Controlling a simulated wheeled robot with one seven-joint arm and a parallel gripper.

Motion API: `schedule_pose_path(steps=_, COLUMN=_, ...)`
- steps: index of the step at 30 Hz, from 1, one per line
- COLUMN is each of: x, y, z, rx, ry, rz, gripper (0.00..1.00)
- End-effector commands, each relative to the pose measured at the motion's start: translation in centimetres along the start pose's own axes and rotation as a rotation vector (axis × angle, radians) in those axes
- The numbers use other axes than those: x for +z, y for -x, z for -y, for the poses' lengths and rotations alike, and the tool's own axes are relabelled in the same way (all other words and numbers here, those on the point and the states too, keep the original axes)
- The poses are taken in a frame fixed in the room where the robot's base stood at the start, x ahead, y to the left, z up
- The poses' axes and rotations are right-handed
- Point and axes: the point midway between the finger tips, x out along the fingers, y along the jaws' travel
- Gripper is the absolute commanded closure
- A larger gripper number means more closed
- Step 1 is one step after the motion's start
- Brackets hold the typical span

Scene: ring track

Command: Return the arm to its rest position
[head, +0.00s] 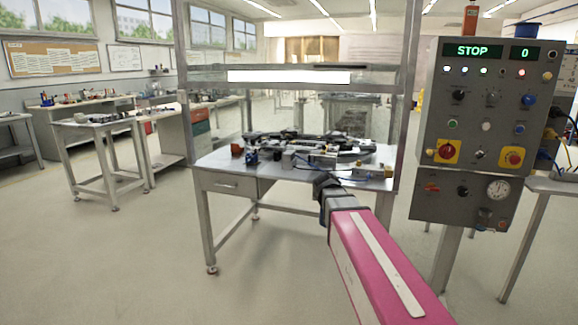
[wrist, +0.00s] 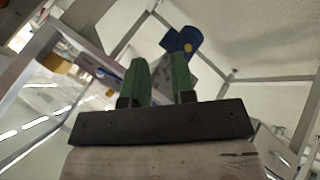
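My pink arm (head: 375,265) with a white strip reaches forward from the lower right in the head view. Its dark far end (head: 328,190) is at the front edge of the metal workbench (head: 228,182), and my fingers cannot be made out there. In the wrist view my gripper (wrist: 160,61) shows two green fingers standing apart with a gap between them. Nothing is held in the gap. A blue part (wrist: 182,40) lies beyond the fingertips; I cannot tell what it belongs to.
A ring track (head: 345,147) with small parts covers the workbench top. A control panel (head: 488,120) reading STOP and 0 stands close at right, beside my arm. A lit shelf frame (head: 290,76) rises over the bench. Open floor (head: 130,255) lies at left.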

Motion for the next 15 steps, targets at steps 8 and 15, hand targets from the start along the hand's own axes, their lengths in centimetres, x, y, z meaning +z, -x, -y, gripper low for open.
schedule_pose_path(steps=8, x=11.0, y=-4.6, z=8.6, rx=-0.283, ry=-0.153, rz=0.179, gripper=0.76)
schedule_pose_path(steps=15, x=18.6, y=-5.7, z=14.8, rx=-0.494, ry=-0.289, rz=0.327, gripper=0.76)
